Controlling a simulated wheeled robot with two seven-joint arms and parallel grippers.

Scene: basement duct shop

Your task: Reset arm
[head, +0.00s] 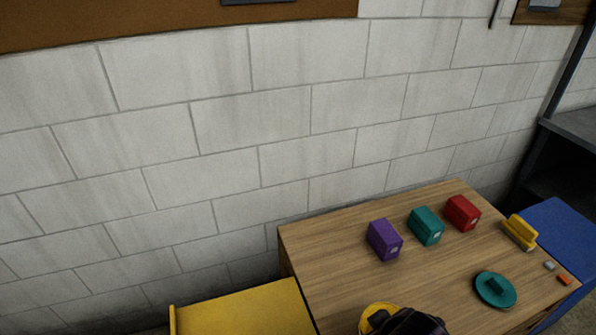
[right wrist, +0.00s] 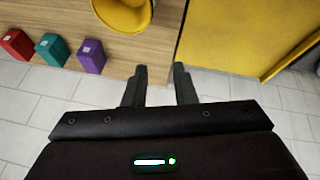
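My right gripper (right wrist: 160,82) shows in the right wrist view with its two dark fingers apart and nothing between them. Beyond the fingers lie the edge of the wooden table and a yellow round dish (right wrist: 122,12). In the head view a dark part of an arm or gripper covers much of the yellow dish (head: 366,318) at the bottom edge; its fingertips cannot be made out there. My left gripper is not identifiable in either view.
The wooden table (head: 330,262) bears a purple box (head: 384,240), a teal box (head: 426,226), a red box (head: 462,213), a teal plate (head: 496,290) holding a teal item and a yellow object (head: 520,232). A yellow surface (head: 245,310) adjoins left; a block wall (head: 220,120) stands behind.

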